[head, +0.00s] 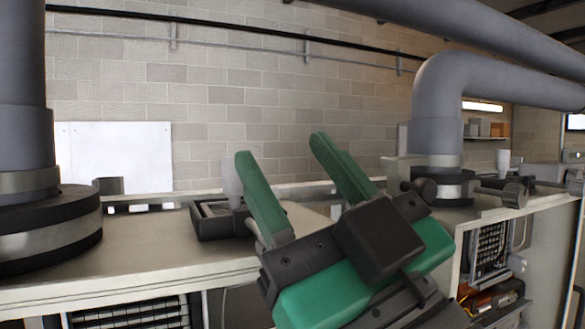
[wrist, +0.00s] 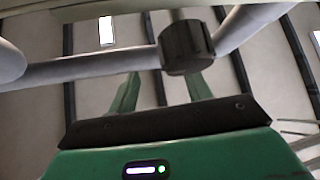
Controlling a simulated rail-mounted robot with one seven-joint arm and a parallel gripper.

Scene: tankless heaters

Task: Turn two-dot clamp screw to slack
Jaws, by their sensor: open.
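Black clamp-screw knobs stand by the right flue clamp (head: 450,190): one knob (head: 425,190) at the clamp's left front and another knob (head: 514,193) to its right. I cannot make out dots on either, so I cannot tell which is the two-dot screw. My gripper (head: 282,150) has two green fingers, spread apart and empty, pointing up and left in the head view. The fingers also show in the wrist view (wrist: 160,88). There a dark ribbed knob (wrist: 187,48) appears at the top of the right finger; I cannot tell whether they touch.
A large grey flue pipe (head: 22,100) with a dark collar (head: 50,235) stands at the left. A grey elbow pipe (head: 437,110) rises at the right. A small black tray (head: 210,222) sits on the heater top (head: 130,255) behind my gripper. Air above the fingers looks clear.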

